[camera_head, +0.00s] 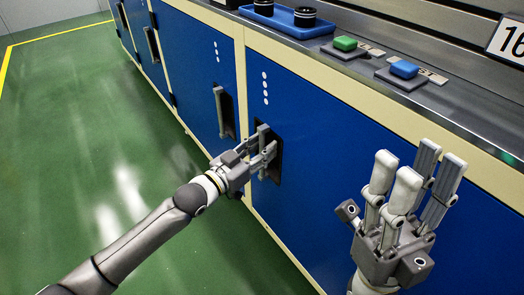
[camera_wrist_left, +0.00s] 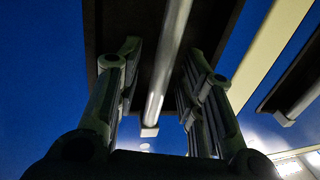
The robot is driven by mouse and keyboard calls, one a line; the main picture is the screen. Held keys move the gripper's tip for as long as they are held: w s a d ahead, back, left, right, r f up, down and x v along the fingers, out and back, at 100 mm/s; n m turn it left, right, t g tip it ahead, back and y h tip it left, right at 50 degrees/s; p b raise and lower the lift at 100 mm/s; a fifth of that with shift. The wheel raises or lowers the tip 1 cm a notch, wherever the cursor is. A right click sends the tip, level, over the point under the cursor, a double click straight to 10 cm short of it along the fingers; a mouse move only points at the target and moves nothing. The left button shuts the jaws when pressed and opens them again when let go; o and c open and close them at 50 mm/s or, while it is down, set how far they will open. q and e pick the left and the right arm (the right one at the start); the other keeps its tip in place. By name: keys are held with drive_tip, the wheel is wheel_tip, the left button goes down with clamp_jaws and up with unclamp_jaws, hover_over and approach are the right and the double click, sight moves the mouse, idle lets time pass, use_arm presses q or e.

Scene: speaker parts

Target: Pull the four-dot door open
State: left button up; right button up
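The blue four-dot door (camera_head: 330,130) has a column of white dots (camera_head: 265,88) near its left edge and looks closed, flush with the cabinet front. Its dark handle recess (camera_head: 277,165) sits below the dots, partly hidden by my left gripper. My left gripper (camera_head: 266,146) is at this recess with its fingers pointing in. In the left wrist view, the grey handle bar (camera_wrist_left: 166,70) runs between the fingers of this gripper (camera_wrist_left: 164,62), with a visible gap on both sides. My right gripper (camera_head: 418,166) is open and empty, fingers up, in front of the cabinet at right.
A three-dot door (camera_head: 190,75) with its own handle (camera_head: 224,112) is just left. On the worktop are a blue tray (camera_head: 280,22) with dark round parts, a green block (camera_head: 345,44) and a blue block (camera_head: 404,69). The green floor (camera_head: 110,130) left is clear.

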use_arm(q)
drive_tip(key=shift+w+d, duration=0.1)
drive_tip(key=shift+c, duration=0.3)
clamp_jaws()
